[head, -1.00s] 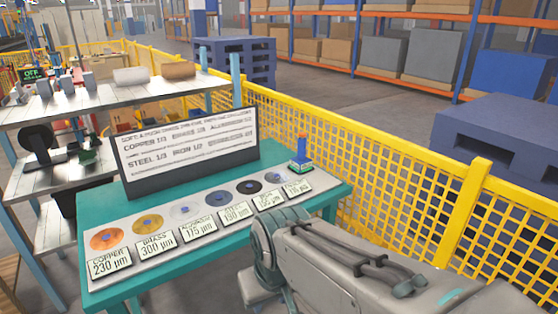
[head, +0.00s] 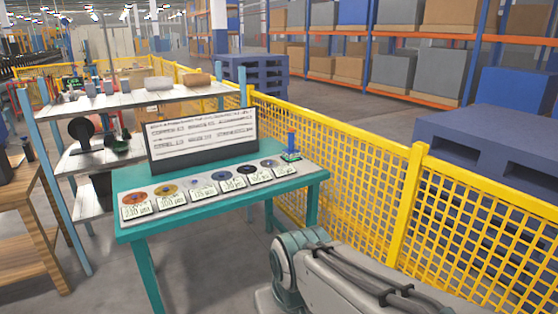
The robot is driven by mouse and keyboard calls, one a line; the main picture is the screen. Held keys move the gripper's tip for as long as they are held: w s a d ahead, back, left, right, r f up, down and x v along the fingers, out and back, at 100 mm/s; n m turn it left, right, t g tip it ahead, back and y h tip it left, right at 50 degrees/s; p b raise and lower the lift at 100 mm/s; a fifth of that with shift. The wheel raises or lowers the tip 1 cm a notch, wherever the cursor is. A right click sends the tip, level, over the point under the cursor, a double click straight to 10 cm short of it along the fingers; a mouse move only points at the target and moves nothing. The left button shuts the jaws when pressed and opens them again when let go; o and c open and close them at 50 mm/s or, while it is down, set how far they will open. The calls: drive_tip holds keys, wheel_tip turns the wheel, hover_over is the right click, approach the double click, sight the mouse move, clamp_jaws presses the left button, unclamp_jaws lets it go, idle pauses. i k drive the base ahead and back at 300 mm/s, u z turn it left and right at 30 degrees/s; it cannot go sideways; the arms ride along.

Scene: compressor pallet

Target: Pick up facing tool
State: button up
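On the tabletop, a row of coloured discs lies behind white labels, left of the tool. My arm shows at the bottom right, in front of and below the table. My gripper is out of view.
A dark-framed sign (head: 203,139) stands at the table's back. A yellow mesh fence (head: 345,160) runs behind and to the right. White-topped shelves (head: 130,97) stand to the left, with a wooden bench (head: 30,225) at the far left. Grey floor is open beside the table.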

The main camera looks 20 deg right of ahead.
sight(291, 155)
drive_tip(key=z, duration=0.55)
drive_tip(key=i, duration=0.55)
drive_tip(key=z, duration=0.8)
drive_tip(key=i, duration=1.35)
drive_tip(key=u, duration=0.45)
drive_tip(key=i, duration=0.9)
drive_tip(key=u, duration=1.35)
drive_tip(key=i, duration=0.45)
drive_tip(key=u, duration=0.35)
